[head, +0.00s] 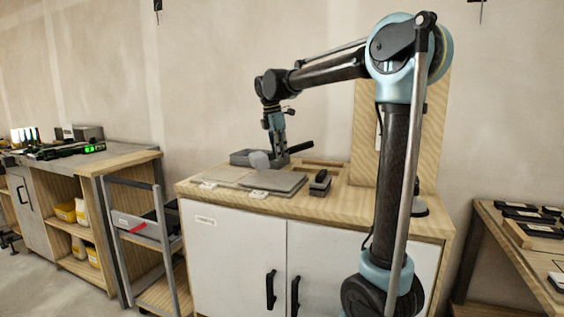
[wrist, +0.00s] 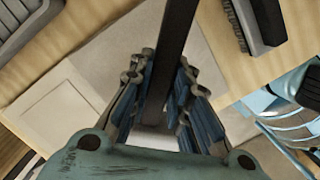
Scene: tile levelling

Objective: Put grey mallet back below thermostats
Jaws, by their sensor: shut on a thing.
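The grey mallet shows in the head view with its pale grey head (head: 259,160) to the left of my gripper (head: 278,152) and its dark handle (head: 300,147) sticking out to the right. My gripper is shut on the handle, above the wooden-topped cabinet. In the wrist view the dark handle (wrist: 177,40) runs between the two fingers of my gripper (wrist: 163,80); the head is mostly hidden by the gripper body. I cannot clearly identify the thermostats; dark flat devices (head: 540,229) lie on the right table.
The cabinet top (head: 220,170) bears grey tiles (head: 272,182), a grey tray (head: 242,157) and a dark brush-like block (head: 320,182). A wooden panel (head: 367,110) stands behind. A cart (head: 140,222) and a workbench (head: 110,160) are at left.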

